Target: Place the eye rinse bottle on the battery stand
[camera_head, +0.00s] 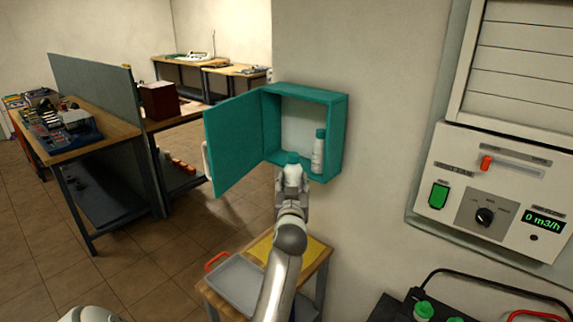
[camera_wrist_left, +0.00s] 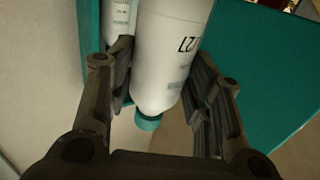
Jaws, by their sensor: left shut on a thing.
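A white bottle with a teal cap (camera_head: 293,171) is held upright or nearly so in my left gripper (camera_head: 292,187), just in front of the open teal wall cabinet (camera_head: 338,135). In the left wrist view the bottle (camera_wrist_left: 170,55) sits between the two dark fingers, with its teal cap (camera_wrist_left: 148,122) and a printed label showing. A second white bottle (camera_head: 317,155) with a teal cap stands inside the cabinet at its right; part of it also shows in the wrist view (camera_wrist_left: 117,18). A black battery (camera_head: 395,308) with green caps is at lower right; its stand is not clearly visible. My right gripper is not in view.
The cabinet door (camera_head: 232,143) swings open to the left. Below is a small wooden table (camera_head: 313,268) with a grey tray (camera_head: 240,278) and a yellow mat. A control panel (camera_head: 500,195) is on the right wall. Workbenches stand at far left.

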